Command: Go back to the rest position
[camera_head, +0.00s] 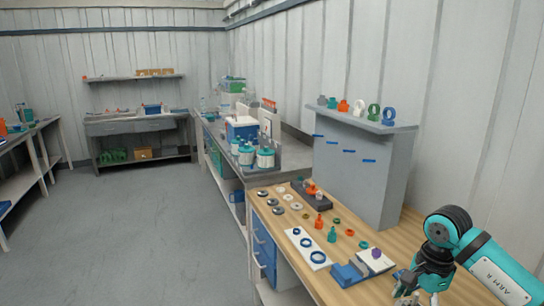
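My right arm, teal and black with an "ARM R" label, comes in from the right over the wooden bench (385,240). Its gripper (413,293) points down over the bench's front right part, near the bottom edge of the picture. The fingers are small and partly cut off, so I cannot tell whether they are open or shut, and nothing is clearly seen in them. A blue block fixture (348,273) lies just left of the gripper, with a white plate bearing a purple part (376,253) beside it. My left gripper is not in view.
A white plate with blue rings (307,248) and several small orange and green parts lie on the bench. A grey panel with a shelf of coloured rings (362,122) stands behind. A grey side bench (282,168) holds white and teal vessels. The floor (140,230) left is clear.

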